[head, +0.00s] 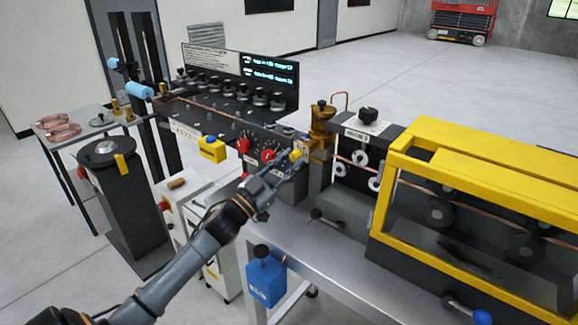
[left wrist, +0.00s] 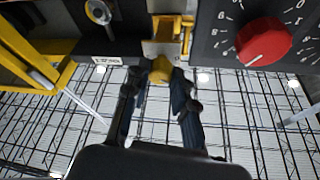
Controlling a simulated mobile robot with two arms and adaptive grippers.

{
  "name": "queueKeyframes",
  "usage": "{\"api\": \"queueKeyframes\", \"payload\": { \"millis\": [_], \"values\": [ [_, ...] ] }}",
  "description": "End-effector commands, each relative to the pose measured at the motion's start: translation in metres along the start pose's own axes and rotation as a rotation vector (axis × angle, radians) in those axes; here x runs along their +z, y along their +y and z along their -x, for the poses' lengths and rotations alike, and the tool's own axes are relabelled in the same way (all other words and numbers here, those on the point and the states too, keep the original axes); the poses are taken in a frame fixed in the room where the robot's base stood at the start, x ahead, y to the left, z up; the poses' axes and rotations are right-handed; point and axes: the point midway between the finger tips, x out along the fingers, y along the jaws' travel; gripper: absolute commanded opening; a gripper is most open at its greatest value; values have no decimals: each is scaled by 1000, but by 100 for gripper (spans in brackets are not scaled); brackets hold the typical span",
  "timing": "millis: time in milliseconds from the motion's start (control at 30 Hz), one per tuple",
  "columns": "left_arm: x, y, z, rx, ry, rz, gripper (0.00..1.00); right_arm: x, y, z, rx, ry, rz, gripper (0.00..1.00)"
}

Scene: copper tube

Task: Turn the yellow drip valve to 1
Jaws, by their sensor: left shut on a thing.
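The yellow drip valve knob (head: 296,155) sits at the front of the copper tube machine, below and left of a brass-coloured oiler (head: 321,122). My left gripper (head: 290,163) reaches it from the front left and is shut on it. In the left wrist view, the yellow knob (left wrist: 160,70) lies between the two fingertips (left wrist: 160,78), under a brass-coloured block. The fingers hide its sides. I cannot read a valve setting. My right gripper is not in view.
A red dial knob (head: 268,155) with numbers sits just left of the valve; it also shows in the wrist view (left wrist: 264,42). A yellow guard frame (head: 480,150) stands to the right. A blue box (head: 266,281) is at the grey table's front edge (head: 335,262).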

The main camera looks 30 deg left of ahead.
Motion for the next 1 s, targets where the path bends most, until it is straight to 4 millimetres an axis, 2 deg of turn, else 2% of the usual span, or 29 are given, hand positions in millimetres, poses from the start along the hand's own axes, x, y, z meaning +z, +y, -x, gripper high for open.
{"api": "queueKeyframes", "payload": {
  "millis": [200, 500, 1000],
  "values": [
    [0, -2, 0, 74, 0, -176, 0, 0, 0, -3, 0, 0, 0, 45],
    [-1, -4, 0, 143, -1, -345, 0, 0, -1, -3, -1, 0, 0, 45],
    [-1, -4, 0, 177, -1, -426, 0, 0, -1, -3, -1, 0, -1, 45]
  ]
}}
